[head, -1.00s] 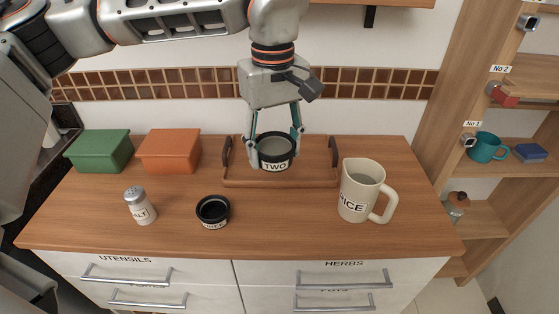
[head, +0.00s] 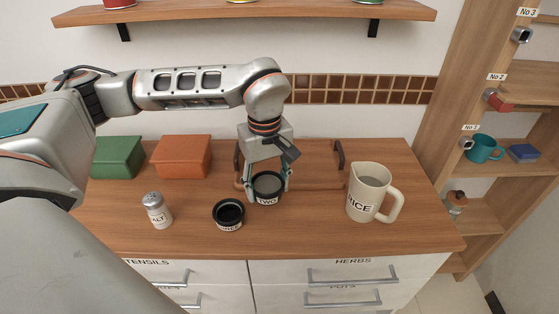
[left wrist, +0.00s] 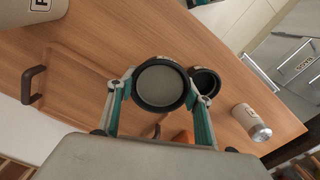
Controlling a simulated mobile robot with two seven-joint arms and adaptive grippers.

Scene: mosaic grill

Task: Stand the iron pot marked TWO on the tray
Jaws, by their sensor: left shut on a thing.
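The iron pot marked TWO (head: 267,201) is dark with a pale grey inside. My left gripper (head: 269,191) is shut on it, a finger on either side, and the pot looks upright. It also shows between the fingers in the left wrist view (left wrist: 160,86). The wooden tray (head: 318,187) with dark upright handles lies behind it. The pot covers part of the tray's front edge, and its label shows in front of that edge. I cannot tell whether its base is clear of the counter. My right gripper is not in view.
A black pot, its label hard to read (head: 228,213), stands close by at front left. A salt shaker (head: 157,211) is further left, a cream RICE jug (head: 369,190) at right. Orange (head: 182,157) and green (head: 117,157) boxes stand behind. The counter's front middle is clear.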

